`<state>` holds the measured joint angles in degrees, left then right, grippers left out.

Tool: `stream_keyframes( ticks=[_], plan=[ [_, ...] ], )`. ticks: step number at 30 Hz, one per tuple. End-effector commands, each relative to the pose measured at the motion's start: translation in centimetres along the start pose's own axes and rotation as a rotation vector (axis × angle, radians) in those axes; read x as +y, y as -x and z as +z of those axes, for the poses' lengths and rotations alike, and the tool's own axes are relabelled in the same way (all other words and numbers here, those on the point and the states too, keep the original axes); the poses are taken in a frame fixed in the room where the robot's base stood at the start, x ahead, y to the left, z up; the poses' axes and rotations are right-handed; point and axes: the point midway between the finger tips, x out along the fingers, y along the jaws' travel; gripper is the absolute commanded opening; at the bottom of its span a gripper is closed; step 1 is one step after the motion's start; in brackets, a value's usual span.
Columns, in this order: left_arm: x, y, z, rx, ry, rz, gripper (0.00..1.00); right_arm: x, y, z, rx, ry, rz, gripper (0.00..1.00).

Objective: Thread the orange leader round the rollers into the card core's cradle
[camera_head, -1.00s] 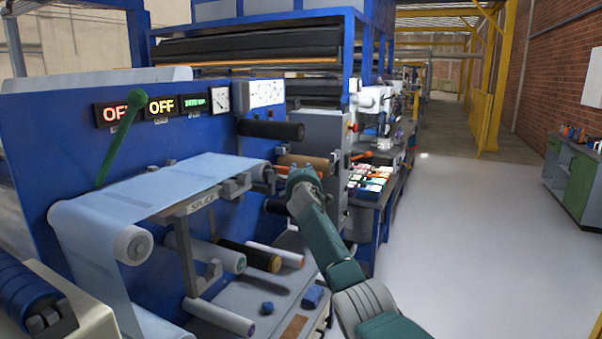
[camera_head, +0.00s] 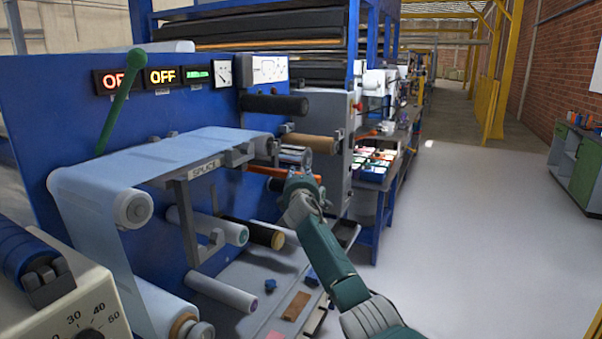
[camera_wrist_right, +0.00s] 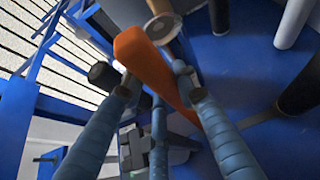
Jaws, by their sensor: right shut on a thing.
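The orange leader (camera_head: 267,171) runs left from my right gripper (camera_head: 300,187) towards the blue panel, below the brown card core (camera_head: 309,142). In the right wrist view the leader (camera_wrist_right: 150,62) lies between the fingers of my right gripper (camera_wrist_right: 155,84), which is shut on it. The leader's broad end sticks out past the fingertips, near a pale roller end with a brown ring (camera_wrist_right: 162,27). A silvery roller (camera_head: 293,155) shows just above the leader in the head view. The cradle cannot be made out clearly. My left gripper is out of view.
Pale blue film (camera_head: 165,160) runs over the splice table. A black roller (camera_head: 272,104) juts out above the card core. More rollers, one black with a tan end (camera_head: 255,234), jut out below. A dial box (camera_head: 75,305) stands at front left. The floor at right is clear.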

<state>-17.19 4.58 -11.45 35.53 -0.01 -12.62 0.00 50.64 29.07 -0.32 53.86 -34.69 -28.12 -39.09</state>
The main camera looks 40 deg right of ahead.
Motion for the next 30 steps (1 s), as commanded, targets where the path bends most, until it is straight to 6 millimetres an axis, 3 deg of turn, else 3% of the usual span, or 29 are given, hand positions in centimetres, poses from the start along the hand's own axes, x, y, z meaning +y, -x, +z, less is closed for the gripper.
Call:
stream_keyframes(
  ticks=[12,21,24,30],
  plan=[
    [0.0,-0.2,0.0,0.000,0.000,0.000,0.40,-0.2,0.1,-0.1,0.000,0.000,0.001,0.00],
    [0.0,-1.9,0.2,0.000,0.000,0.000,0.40,-3.1,1.1,-0.6,0.001,0.001,0.000,0.00],
    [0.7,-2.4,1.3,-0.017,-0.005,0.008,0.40,-4.2,1.6,-0.8,0.001,0.000,0.001,0.00],
    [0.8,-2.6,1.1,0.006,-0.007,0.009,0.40,-4.7,1.9,-1.0,0.000,-0.001,0.001,0.00]
  ],
)
